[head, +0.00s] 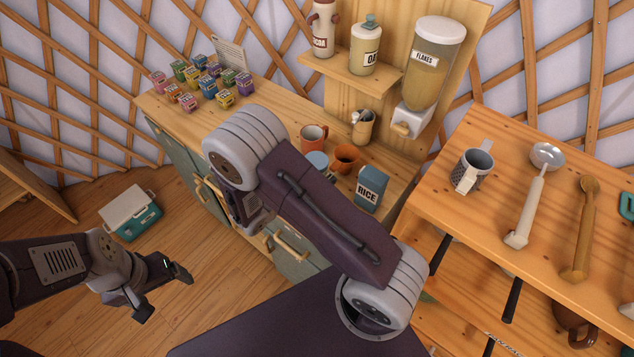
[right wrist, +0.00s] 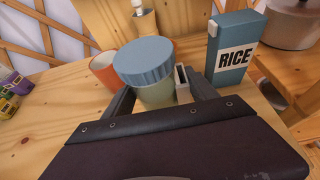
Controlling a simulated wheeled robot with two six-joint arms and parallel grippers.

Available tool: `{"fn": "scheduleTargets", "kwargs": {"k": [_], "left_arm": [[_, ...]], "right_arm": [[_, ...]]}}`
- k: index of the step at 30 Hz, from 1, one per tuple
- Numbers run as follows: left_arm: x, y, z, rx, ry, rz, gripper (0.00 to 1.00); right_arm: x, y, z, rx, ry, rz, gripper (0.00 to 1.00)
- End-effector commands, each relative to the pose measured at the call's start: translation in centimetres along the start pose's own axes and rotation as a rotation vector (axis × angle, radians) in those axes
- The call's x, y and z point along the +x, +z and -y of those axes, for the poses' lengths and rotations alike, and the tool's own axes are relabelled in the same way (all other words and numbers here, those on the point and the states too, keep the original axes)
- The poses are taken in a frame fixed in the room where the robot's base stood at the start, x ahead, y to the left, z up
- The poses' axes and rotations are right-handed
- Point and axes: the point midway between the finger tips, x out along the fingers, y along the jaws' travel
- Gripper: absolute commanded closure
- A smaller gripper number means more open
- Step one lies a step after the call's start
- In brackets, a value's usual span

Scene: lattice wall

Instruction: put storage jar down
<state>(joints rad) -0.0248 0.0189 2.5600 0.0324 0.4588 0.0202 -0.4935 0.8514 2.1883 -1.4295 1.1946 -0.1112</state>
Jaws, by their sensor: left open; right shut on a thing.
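The storage jar, with a ridged blue lid and a pale body (right wrist: 155,92), stands upright between the fingers of my right gripper (right wrist: 163,97) in the right wrist view. The gripper is shut on it. In the head view only part of the jar's lid (head: 317,160) shows past my right arm, which hides the right gripper. The jar's base is hidden, so I cannot tell whether it touches the wooden counter (head: 175,118). My left gripper (head: 163,289) is open and empty, low over the floor at the left.
Close around the jar are a red-orange mug (head: 314,137), an orange cup (head: 346,158) and a blue rice box (head: 370,188). Several small spice boxes (head: 205,80) stand at the counter's far left. A shelf (head: 350,72) and flakes dispenser (head: 436,65) rise behind.

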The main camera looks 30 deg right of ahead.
Motion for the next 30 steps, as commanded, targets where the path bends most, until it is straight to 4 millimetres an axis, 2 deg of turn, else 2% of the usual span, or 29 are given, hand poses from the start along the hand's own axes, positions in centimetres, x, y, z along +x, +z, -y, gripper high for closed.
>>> {"fn": "scheduleTargets", "kwargs": {"k": [5,12,23,24,26,30], "left_arm": [[-0.1,0.0,0.0,0.0,0.0,0.0,0.16],[-0.4,0.0,0.0,0.0,0.0,0.0,0.16],[0.1,0.0,0.0,0.0,0.0,0.0,0.16],[0.1,0.0,0.0,0.0,0.0,0.0,0.16],[0.0,0.0,0.0,0.0,0.0,0.0,0.16],[0.0,0.0,0.0,0.0,0.0,0.0,0.16]], "right_arm": [[0.4,-0.2,-0.2,-0.001,0.002,0.001,1.0],[1.8,-3.6,-0.1,-0.002,0.001,0.001,1.0],[2.0,-4.2,-0.2,0.001,0.002,0.001,1.0],[2.0,-4.2,-0.2,0.0,0.002,0.0,0.31],[1.9,-4.1,-0.2,0.001,0.001,0.0,0.14],[1.9,-4.1,-0.2,0.0,0.001,0.0,0.12]]}}
